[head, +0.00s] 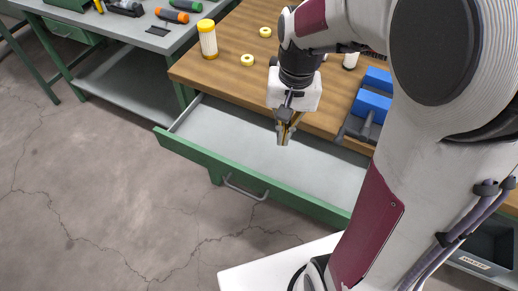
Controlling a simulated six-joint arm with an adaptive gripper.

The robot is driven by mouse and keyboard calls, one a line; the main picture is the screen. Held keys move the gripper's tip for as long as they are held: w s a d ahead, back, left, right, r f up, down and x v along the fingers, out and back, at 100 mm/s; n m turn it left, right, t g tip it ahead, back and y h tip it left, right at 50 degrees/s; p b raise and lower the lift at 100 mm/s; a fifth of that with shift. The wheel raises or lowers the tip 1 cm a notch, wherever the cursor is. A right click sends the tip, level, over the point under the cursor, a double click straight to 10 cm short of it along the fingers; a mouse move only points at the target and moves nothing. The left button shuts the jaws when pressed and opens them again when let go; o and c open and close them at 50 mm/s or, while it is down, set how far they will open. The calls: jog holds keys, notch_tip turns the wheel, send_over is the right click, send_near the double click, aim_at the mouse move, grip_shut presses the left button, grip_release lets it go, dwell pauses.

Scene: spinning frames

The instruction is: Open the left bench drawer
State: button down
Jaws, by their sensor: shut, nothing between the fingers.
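The bench drawer (208,156) has a green front and a pale grey inside. It is pulled out from under the wooden bench top (238,43) and looks empty. Its grey bar handle (245,188) is on the front face, with nothing on it. My gripper (284,138) is shut and empty, pointing down over the drawer's inside near the bench edge, apart from the handle. My arm hides the right end of the drawer.
A yellow-capped container (208,39), yellow rings (247,60) and a blue vise (369,103) stand on the bench top. A grey side table (130,28) with tools is at upper left. The concrete floor (90,200) in front of the drawer is clear at left.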

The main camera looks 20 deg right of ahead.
jog(key=w+d+f+m+g+y, duration=0.1)
jog(key=w+f+m, duration=0.3)
jog(key=w+f, duration=0.3)
jog(key=shift+f+m+g, duration=0.3)
jog(key=shift+f+g, duration=0.1)
jog(key=shift+f, duration=0.65)
send_over(268, 174)
jog(key=w+d, duration=0.1)
notch_tip(268, 174, down, 9)
jog(key=shift+w+f, duration=0.15)
jog(key=shift+a+f, duration=0.1)
jog(key=shift+f, duration=0.15)
jog(key=shift+s+a+r, duration=0.1)
jog(key=shift+s+a, duration=1.2)
jog(key=shift+s, duration=0.15)
